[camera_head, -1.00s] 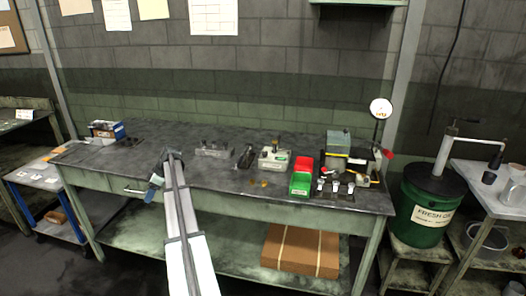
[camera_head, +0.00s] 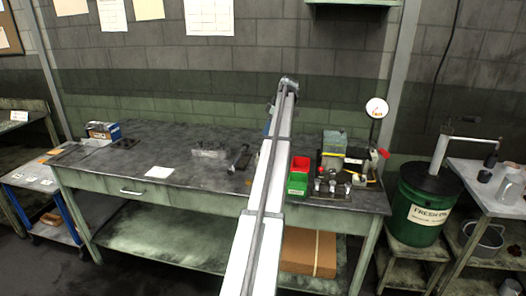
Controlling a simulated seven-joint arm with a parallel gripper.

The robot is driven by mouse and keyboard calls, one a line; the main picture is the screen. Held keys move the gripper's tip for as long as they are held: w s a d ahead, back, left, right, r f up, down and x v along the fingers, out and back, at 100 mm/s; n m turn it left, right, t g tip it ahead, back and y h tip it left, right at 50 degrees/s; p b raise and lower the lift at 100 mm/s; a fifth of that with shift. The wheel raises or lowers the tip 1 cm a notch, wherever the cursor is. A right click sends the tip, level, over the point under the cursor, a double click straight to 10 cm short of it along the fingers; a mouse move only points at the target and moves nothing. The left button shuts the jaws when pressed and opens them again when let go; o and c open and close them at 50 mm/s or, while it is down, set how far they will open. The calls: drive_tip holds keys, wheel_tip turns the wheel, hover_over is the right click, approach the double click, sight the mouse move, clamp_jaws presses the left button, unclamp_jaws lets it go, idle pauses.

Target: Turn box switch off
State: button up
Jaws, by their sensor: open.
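My gripper (camera_head: 288,82) is at the far end of my raised arm, seen against the back wall above the bench. It is small in the picture; it is open, with nothing visible held in it. My arm hides part of the bench top, including a pale box with a green label seen there earlier. A grey-green box (camera_head: 334,142) stands on the right part of the bench, apart from my gripper, with small red and yellow parts around it. I cannot make out a switch or its position.
A metal block (camera_head: 208,151) lies left of my arm. The bench's left middle is mostly clear.

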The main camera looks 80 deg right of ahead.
drive_tip(key=x, duration=0.4)
drive_tip(key=s+x, duration=0.1)
drive_tip(key=x, duration=0.3)
drive_tip(key=s+f+x, duration=0.1)
drive_tip(key=x, duration=0.3)
drive_tip(key=shift+d, duration=0.3)
drive_tip(key=shift+c, duration=0.2)
drive_tip(key=c, duration=1)
drive_tip(key=shift+m, duration=0.3)
drive_tip(key=m, duration=0.1)
drive_tip(key=m+h, duration=0.1)
drive_tip(key=m, duration=0.2)
drive_tip(key=shift+a+g+h, duration=0.25)
drive_tip(key=shift+g+h, duration=0.05)
drive_tip(key=shift+m+g+h, duration=0.3)
drive_tip(key=shift+m+h, duration=0.5)
drive_tip(key=shift+m, duration=1.5)
